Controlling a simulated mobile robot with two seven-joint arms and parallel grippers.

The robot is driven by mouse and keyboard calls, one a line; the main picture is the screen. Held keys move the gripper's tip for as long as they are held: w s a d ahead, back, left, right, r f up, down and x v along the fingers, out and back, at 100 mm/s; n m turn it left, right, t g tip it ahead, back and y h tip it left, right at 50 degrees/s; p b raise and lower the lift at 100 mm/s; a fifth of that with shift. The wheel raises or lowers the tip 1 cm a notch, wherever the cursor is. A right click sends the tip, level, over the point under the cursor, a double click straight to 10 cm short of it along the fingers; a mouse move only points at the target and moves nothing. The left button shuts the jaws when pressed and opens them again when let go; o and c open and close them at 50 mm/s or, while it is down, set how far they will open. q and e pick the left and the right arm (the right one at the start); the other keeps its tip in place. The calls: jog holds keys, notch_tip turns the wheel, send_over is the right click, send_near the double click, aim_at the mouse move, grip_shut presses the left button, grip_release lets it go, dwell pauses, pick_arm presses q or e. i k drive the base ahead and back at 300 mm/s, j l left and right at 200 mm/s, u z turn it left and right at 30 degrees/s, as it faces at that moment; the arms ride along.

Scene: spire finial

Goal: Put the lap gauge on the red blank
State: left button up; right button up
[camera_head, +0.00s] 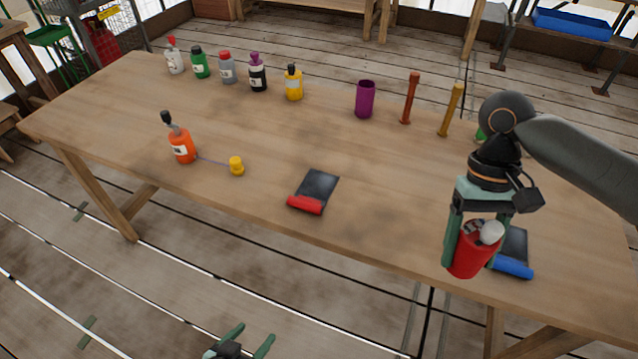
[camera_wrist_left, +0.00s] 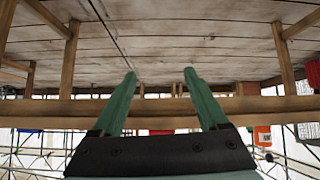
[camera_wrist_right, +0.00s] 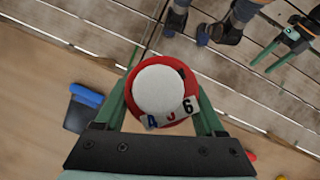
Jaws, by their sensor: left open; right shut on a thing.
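The red blank (camera_head: 319,188) is a dark flat sheet with a red roll along its near edge, lying near the middle of the table's front. My right gripper (camera_head: 472,264) is shut on a red cylinder (camera_head: 469,258) with a pale rounded top, held above the table's front right. In the right wrist view, the red cylinder (camera_wrist_right: 187,123) carries small tiles with characters between my right fingers (camera_wrist_right: 165,92). I cannot tell for sure which thing is the lap gauge. My left gripper (camera_head: 257,331) is open and empty, below the table's front edge; its spread fingers show in the left wrist view (camera_wrist_left: 160,74).
A blue-edged dark sheet (camera_head: 514,266) lies behind the held cylinder. An orange bottle (camera_head: 182,147) has a thin line to a yellow piece (camera_head: 236,166). A purple cup (camera_head: 365,100), two upright posts (camera_head: 409,99) and several bottles (camera_head: 228,70) stand along the back. Table between red blank and right gripper is clear.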

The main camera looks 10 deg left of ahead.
aim_at(314, 190)
jog(key=i+j, duration=0.35)
jog(key=j, duration=0.15)
jog(key=i+j, duration=0.35)
jog(key=j, duration=0.15)
